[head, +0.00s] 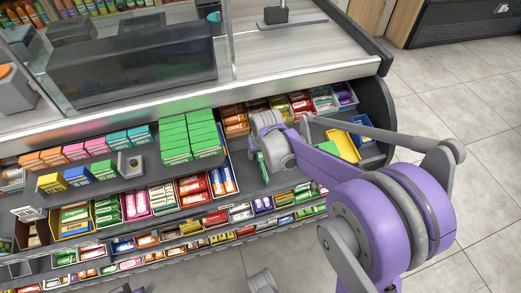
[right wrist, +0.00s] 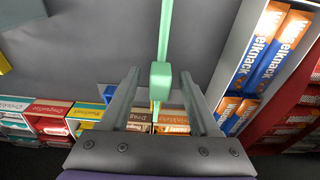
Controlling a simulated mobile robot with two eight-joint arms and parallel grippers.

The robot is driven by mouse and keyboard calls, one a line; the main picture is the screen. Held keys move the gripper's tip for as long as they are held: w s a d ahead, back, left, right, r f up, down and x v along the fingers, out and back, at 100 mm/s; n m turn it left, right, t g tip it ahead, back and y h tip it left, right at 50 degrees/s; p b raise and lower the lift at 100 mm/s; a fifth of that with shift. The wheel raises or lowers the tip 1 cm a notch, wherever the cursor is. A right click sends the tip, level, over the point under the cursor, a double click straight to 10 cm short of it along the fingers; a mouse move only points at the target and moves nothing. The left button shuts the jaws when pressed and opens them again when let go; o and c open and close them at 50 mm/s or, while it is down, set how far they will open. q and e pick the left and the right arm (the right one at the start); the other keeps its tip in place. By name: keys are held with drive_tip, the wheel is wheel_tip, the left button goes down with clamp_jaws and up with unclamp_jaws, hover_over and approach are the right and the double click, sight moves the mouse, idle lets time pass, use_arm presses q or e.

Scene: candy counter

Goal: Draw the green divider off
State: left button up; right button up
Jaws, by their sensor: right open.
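The green divider (right wrist: 161,77) shows in the right wrist view as a thin pale green bar with a thicker block at its near end. The bar runs away up the picture over a grey shelf surface. My right gripper (right wrist: 160,88) is open, with one finger on each side of the block. Gaps show between the block and both fingers. In the head view the divider (head: 263,167) is a small green upright piece beside my right gripper (head: 260,158), at the counter's front shelf; my gripper and arm hide part of it. My left gripper is not clearly in view.
Green boxes (head: 190,137) are stacked left of the gripper on the grey shelf. Blue-and-orange Wiselknack packs (right wrist: 262,62) stand in a bin to the right in the wrist view. Yellow trays (head: 342,146) lie right of the gripper. Candy bins fill the lower shelves.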

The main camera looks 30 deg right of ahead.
sight(259, 164)
drive_tip(key=shift+x, duration=1.5)
clamp_jaws()
